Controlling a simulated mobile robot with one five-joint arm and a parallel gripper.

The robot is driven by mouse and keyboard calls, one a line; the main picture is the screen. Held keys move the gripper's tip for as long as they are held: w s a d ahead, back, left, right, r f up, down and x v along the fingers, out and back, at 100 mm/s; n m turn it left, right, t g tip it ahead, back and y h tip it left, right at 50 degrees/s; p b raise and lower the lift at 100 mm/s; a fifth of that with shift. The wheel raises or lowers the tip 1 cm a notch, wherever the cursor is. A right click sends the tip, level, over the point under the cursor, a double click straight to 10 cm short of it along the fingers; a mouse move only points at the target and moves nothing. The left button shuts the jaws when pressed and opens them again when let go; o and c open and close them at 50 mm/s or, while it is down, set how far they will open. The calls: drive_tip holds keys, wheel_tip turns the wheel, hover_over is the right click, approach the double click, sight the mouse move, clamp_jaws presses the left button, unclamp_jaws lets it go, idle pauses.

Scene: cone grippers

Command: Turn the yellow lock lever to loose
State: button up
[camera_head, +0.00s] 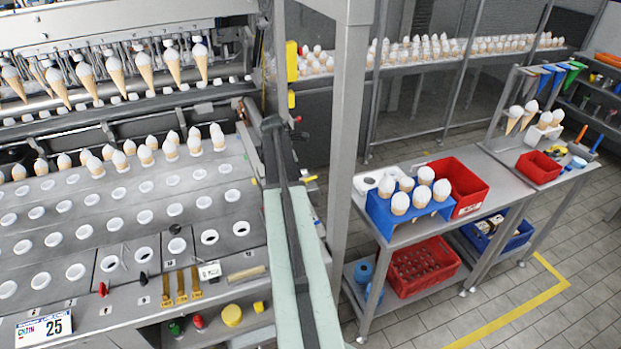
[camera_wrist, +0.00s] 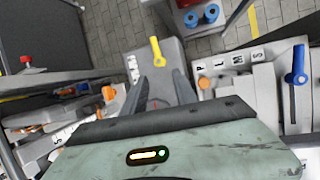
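A yellow lever (camera_wrist: 157,52) with a round end stands on a grey block (camera_wrist: 170,62) in the upper middle of the wrist view. My gripper (camera_wrist: 160,78) shows two dark fingers spread apart with nothing held between them. The lever lies beyond the fingertips and appears apart from them. I cannot read a loose or locked mark beside it. In the head view a small yellow piece (camera_head: 310,178) shows beside my pale green arm; I cannot tell whether it is the same lever.
A blue lever (camera_wrist: 298,66) stands at the right of the wrist view, near lettered labels (camera_wrist: 228,62). A red knob (camera_wrist: 26,60) is at the left. In the head view, a steel post (camera_head: 347,120) rises beside my arm, and a table holds a blue cone rack (camera_head: 385,218).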

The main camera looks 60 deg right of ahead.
sight(311, 179)
drive_tip(key=shift+n, duration=0.4)
drive_tip(key=s+d+f+b, duration=0.1)
drive_tip(key=d+f+b, duration=0.3)
drive_tip(key=s+d+f+b, duration=0.1)
drive_tip(key=d+f+b, duration=0.1)
drive_tip(key=b, duration=0.1)
drive_tip(key=shift+s+d+f, duration=0.1)
drive_tip(key=shift+s+f, duration=0.2)
drive_tip(key=shift+f, duration=0.05)
drive_tip(key=shift+d+f, duration=0.2)
drive_tip(key=shift+r, duration=0.1)
clamp_jaws()
drive_tip(key=shift+a, duration=0.1)
